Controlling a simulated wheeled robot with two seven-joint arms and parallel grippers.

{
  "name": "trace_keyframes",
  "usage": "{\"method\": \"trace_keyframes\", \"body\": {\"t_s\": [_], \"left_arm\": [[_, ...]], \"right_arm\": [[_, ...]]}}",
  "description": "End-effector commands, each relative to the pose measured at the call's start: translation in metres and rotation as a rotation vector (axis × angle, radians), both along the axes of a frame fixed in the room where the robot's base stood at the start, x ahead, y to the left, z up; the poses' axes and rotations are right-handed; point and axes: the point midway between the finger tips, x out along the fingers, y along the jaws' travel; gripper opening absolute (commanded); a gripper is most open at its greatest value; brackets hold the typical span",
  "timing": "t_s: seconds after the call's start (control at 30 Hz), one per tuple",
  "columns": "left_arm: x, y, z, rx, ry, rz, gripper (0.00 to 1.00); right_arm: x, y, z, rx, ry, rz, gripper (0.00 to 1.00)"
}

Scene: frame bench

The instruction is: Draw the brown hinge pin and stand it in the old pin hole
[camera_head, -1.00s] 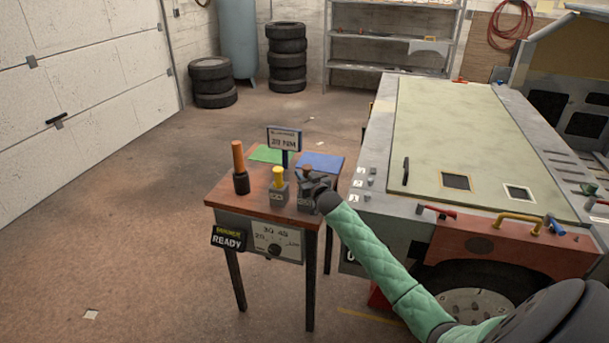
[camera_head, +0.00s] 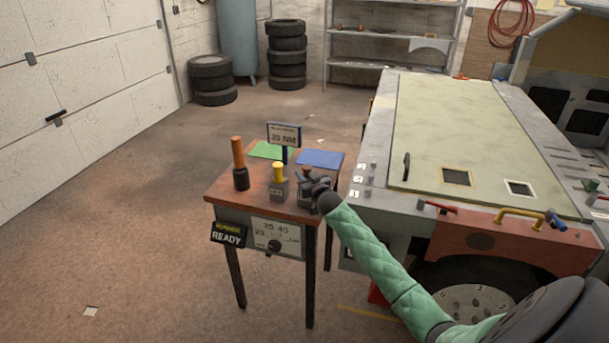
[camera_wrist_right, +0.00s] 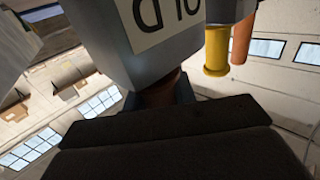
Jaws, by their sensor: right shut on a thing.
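My right gripper (camera_head: 313,183) is over the right side of the small wooden table. It is shut on the brown pin (camera_wrist_right: 160,94), of which only a short length shows between the dark fingers and a grey block (camera_wrist_right: 155,40) in the right wrist view. The block carries a label that reads upside down as OLD. The pin meets the block's top; how deep it sits cannot be seen. In the head view the gripper mostly hides pin and block. A yellow pin (camera_head: 278,172) stands in a neighbouring grey block (camera_head: 278,190). My left gripper is not in view.
An orange-handled tool (camera_head: 238,155) stands at the table's left. A small sign (camera_head: 284,136) rises behind the blocks, with a green mat (camera_head: 271,150) and a blue mat (camera_head: 321,159) at the back. A vehicle with a pale green hood (camera_head: 450,130) stands close on the right.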

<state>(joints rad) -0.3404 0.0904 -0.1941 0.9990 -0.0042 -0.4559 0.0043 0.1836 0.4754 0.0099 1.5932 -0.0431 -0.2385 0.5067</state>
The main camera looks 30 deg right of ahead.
Motion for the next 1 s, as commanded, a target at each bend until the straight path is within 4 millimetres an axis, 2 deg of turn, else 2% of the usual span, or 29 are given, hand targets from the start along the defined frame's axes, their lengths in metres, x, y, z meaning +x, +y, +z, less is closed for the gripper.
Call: {"method": "trace_keyframes", "body": {"t_s": [0.53, 0.57, 0.67, 1.0], "left_arm": [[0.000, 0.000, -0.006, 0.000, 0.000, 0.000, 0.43], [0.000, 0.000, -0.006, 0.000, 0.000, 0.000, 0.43], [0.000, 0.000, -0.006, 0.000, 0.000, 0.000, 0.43], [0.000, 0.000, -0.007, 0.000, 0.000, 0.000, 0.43]], "right_arm": [[0.000, 0.000, -0.011, 0.000, 0.000, 0.000, 0.00], [0.000, 0.000, -0.010, 0.000, 0.000, 0.000, 0.32], [0.000, 0.000, -0.010, 0.000, 0.000, 0.000, 0.52], [-0.002, 0.000, -0.012, 0.000, 0.001, 0.000, 0.52]]}}
